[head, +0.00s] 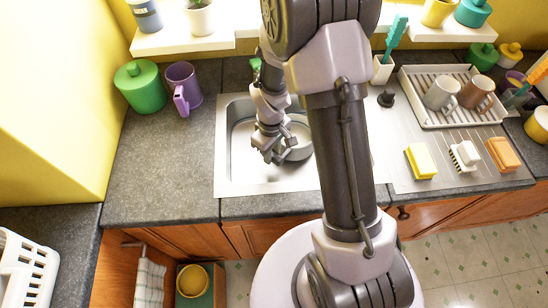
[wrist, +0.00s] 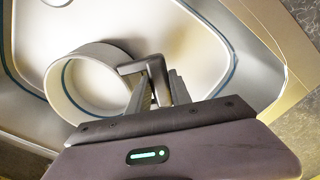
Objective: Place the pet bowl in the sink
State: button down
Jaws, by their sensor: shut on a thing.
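The pet bowl (head: 298,141) is pale grey and round, partly hidden by my gripper and arm in the head view. In the wrist view the bowl (wrist: 66,100) shows as a ring with its wall beside my fingers. In the wrist view the sink (wrist: 205,60) fills the background. I cannot tell whether the bowl touches the sink floor.
A green canister (head: 141,88) and purple mug (head: 184,88) stand left of the sink. A dish rack (head: 430,118) with mugs, a yellow sponge (head: 421,161), a brush (head: 464,156) and an orange block (head: 502,154) are at right. The counter left of the sink is clear in front.

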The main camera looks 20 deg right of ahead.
jog(key=shift+f, duration=0.95)
jog(key=shift+f+b, duration=0.2)
jog(key=shift+b, duration=0.1)
jog(key=c, duration=1.2)
grip_release()
jog(key=shift+o, duration=0.2)
